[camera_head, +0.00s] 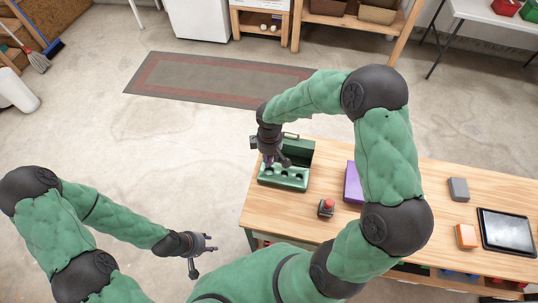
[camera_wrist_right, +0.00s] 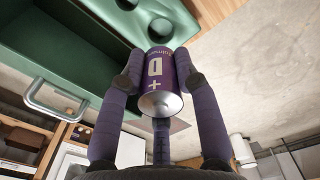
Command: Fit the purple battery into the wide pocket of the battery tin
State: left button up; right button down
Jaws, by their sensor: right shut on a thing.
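The green battery tin (camera_head: 299,184) stands at the left end of the wooden table with its lid up. Dark round pockets show in its top. My right gripper (camera_head: 275,163) is over the tin. In the right wrist view my right gripper (camera_wrist_right: 158,75) is shut on the purple battery (camera_wrist_right: 156,58), which has a "D +" label and a silver end. The tin (camera_wrist_right: 60,55) fills the upper left there, with a pocket at the top edge. The battery's far end is hard to see against it. My left gripper (camera_head: 203,256) is open and empty, off the table at the left.
A red-buttoned box (camera_head: 326,208) and a purple box (camera_head: 353,184) are right of the tin on the table (camera_head: 300,222). A grey block (camera_head: 458,189), an orange block (camera_head: 466,236) and a tablet (camera_head: 507,230) lie further right. The floor left of the table is clear.

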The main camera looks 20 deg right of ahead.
jog(key=shift+a, duration=0.1)
jog(key=shift+f, duration=0.15)
jog(key=shift+f+b, duration=2.3)
jog(key=shift+f, duration=0.5)
jog(key=shift+f+b, duration=0.75)
jog(key=shift+f, duration=0.05)
jog(key=c, duration=0.8)
grip_release()
notch_tip(320, 180, up, 12)
jog(key=shift+r, duration=0.1)
dwell(0.3)
